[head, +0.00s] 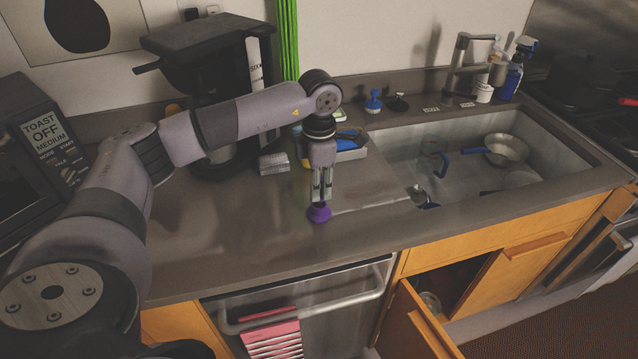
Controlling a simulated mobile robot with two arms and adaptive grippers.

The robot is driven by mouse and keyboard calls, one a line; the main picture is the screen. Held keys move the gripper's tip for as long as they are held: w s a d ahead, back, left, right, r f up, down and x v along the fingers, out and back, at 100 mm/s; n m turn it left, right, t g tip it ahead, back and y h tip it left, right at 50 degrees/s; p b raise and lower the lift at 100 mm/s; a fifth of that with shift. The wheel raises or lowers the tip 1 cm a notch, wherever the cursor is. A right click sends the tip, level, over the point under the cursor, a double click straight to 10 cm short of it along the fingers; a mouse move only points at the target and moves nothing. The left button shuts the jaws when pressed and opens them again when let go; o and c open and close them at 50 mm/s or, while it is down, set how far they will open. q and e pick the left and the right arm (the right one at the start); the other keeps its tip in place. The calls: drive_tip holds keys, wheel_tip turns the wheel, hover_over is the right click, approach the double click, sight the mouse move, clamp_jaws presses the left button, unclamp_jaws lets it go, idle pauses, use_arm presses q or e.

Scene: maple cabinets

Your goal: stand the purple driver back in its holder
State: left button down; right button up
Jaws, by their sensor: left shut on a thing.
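My left gripper (321,197) points down over the counter, between the coffee maker and the sink. It is shut on the purple driver (319,213), whose rounded purple part shows just below the fingertips. The fingers hide the rest of the driver. I cannot tell whether its purple end touches the counter. I cannot clearly make out the driver's holder; a blue container (350,154) stands behind the gripper, partly hidden by it, and I cannot tell what it is. My right gripper is not in view.
The sink (475,190) lies to the right, with a pan (506,149) in it. A cabinet door (415,325) hangs open below. The front counter (240,235) is clear.

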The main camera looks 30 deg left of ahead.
use_arm(q)
drive_tip(key=shift+f, duration=0.15)
drive_tip(key=c, duration=1.3)
unclamp_jaws()
wheel_tip(320, 180, up, 12)
drive_tip(key=shift+r, duration=0.1)
